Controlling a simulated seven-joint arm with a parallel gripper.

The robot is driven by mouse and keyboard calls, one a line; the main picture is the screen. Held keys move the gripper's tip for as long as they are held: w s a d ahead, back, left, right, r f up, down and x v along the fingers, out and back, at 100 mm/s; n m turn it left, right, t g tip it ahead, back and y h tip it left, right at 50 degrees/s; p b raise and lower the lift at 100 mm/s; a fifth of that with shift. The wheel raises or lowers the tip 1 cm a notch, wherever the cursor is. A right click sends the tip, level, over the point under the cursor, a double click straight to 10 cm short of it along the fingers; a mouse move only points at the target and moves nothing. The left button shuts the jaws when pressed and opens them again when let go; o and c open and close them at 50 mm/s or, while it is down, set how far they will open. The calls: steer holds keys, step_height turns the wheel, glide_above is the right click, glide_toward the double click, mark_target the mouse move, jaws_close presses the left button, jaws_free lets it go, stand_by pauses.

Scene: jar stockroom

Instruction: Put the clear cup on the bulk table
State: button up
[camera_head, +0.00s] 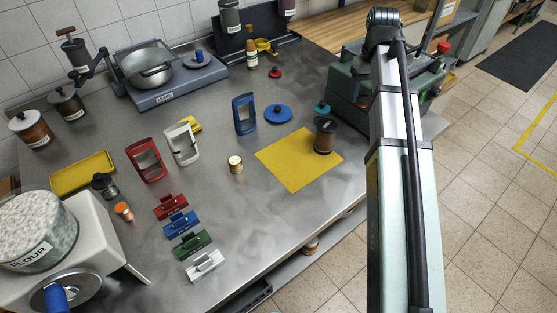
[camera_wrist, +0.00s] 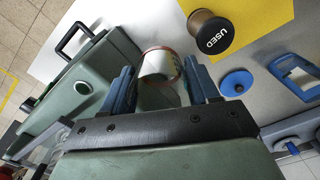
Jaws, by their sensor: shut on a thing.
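In the wrist view my gripper (camera_wrist: 160,82) has its two blue fingers on either side of a see-through, round-ended thing that looks like the clear cup (camera_wrist: 160,66). The cup has a pale end and a thin coloured edge. In the head view my arm hides the gripper and the cup. The broad steel table (camera_head: 225,205) fills the middle of the head view. No label shows which surface is the bulk table.
A green machine (camera_wrist: 90,80) with a black handle is left of the gripper in the wrist view. A blue disc (camera_head: 278,114) lies near a blue frame (camera_head: 245,114). The front middle of the steel table is clear.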

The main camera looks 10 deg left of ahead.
mark_target(297, 174)
steer(key=shift+n, duration=0.7)
steer(key=a, duration=0.2)
steer(key=s+a+f, duration=0.1)
steer(key=a, duration=0.4)
steer(key=shift+s+a+f, duration=0.25)
steer(key=shift+s+f, duration=0.05)
steer(key=shift+s, duration=0.05)
steer(key=s+a+f+n, duration=0.1)
steer(key=s+a+f, duration=0.1)
steer(key=s+a, duration=0.2)
steer(key=shift+s+a+f, duration=0.25)
steer(key=shift+a, duration=0.9)
steer(key=shift+n, duration=0.5)
steer(key=s+a+f, duration=0.1)
steer(key=s, duration=0.1)
steer(key=s+a+f, duration=0.2)
steer(key=s, duration=0.1)
steer(key=shift+s+a, duration=0.35)
steer(key=shift+a, duration=0.05)
steer(key=s, duration=0.1)
steer(key=s+f, duration=0.1)
steer(key=s+m, duration=0.1)
steer(key=shift+d+f, duration=0.15)
steer(key=shift+d, duration=0.25)
steer(key=shift+m, duration=0.9)
steer(key=shift+w+a+f, duration=0.1)
steer(key=shift+w+f, duration=0.05)
steer(key=shift+f, duration=2.35)
steer(key=shift+w+f, duration=0.15)
steer(key=shift+f, duration=2.35)
